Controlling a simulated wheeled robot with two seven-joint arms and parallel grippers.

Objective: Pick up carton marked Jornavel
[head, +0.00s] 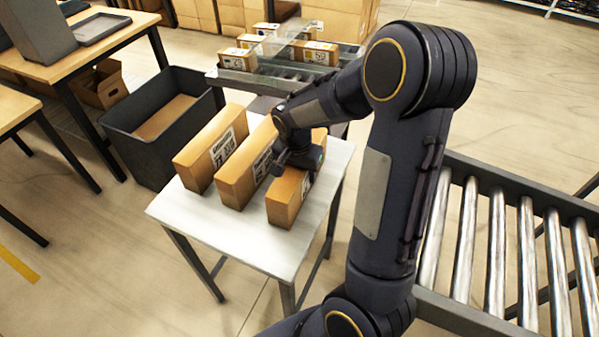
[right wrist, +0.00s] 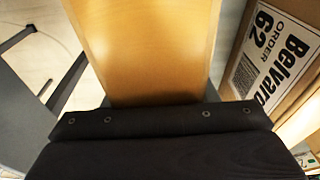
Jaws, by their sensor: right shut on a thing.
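Three brown cartons stand side by side on a small white table (head: 262,250): a left carton (head: 198,165), a middle carton (head: 238,185) and a right carton (head: 287,200). My right gripper (head: 300,163) is over the right carton and shut on it; the carton fills the middle of the right wrist view (right wrist: 145,45). Its label is mostly hidden by my gripper, so I cannot read a name on it. The neighbouring carton in the right wrist view (right wrist: 235,95) has a label starting "Belvard" with "ORDER 62". I cannot read Jornavel on any carton. My left gripper is not in view.
A dark open bin (head: 150,150) stands left of the white table. Behind is a rack (head: 245,80) with several small cartons and a clear panel. A roller conveyor (head: 500,240) runs along the right. Wooden tables (head: 70,60) are at far left.

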